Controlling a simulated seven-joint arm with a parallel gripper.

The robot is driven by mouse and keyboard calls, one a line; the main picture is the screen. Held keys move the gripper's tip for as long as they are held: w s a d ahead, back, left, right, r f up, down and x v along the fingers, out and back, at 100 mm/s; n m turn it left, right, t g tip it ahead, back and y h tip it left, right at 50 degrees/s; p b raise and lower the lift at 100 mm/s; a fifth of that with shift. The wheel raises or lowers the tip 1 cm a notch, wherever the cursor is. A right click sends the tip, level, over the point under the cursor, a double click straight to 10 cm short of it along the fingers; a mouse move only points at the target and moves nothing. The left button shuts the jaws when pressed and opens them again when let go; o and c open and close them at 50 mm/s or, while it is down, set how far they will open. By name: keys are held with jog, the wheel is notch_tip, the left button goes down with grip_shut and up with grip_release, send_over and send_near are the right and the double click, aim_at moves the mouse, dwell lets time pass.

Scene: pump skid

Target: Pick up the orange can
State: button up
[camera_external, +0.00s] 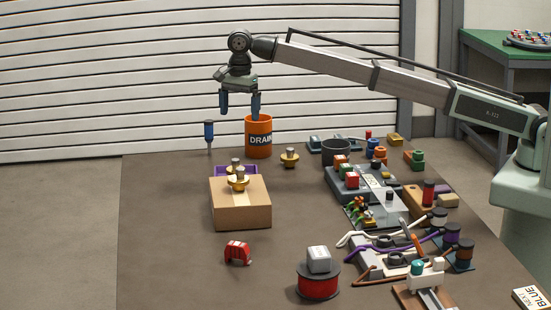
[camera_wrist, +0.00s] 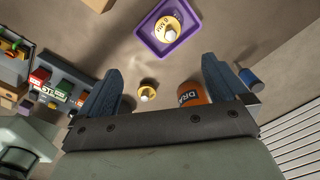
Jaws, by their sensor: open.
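The orange can (camera_external: 258,146), marked DRAIN, stands upright near the back edge of the table. In the wrist view the orange can (camera_wrist: 190,95) shows partly, with its lower part hidden behind my gripper body. My gripper (camera_external: 240,112) is open and points down, above and slightly left of the can in the external view. One finger overlaps the can's rim in the picture; I cannot tell whether they touch. In the wrist view my gripper (camera_wrist: 160,85) has nothing between its fingertips, and the can lies closer to the right finger.
A blue-handled screwdriver (camera_external: 209,132) stands left of the can. A brass knob (camera_external: 289,157) stands close on its right. A cardboard box (camera_external: 240,208) and a purple tray (camera_wrist: 143,28) are in front. Cluttered fixtures (camera_external: 375,195) fill the right side; the left table is clear.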

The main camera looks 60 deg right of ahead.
jog(key=w+d+m, duration=0.2)
jog(key=w+d, duration=0.5)
jog(key=d, duration=0.6)
send_near(258, 125)
jog(key=w+d+r, duration=0.2)
jog(key=w+d, duration=0.1)
notch_tip(258, 125, down, 14)
jog(key=shift+s+d+r+n, duration=0.15)
jog(key=shift+n, duration=1.05)
jog(key=c, duration=0.8)
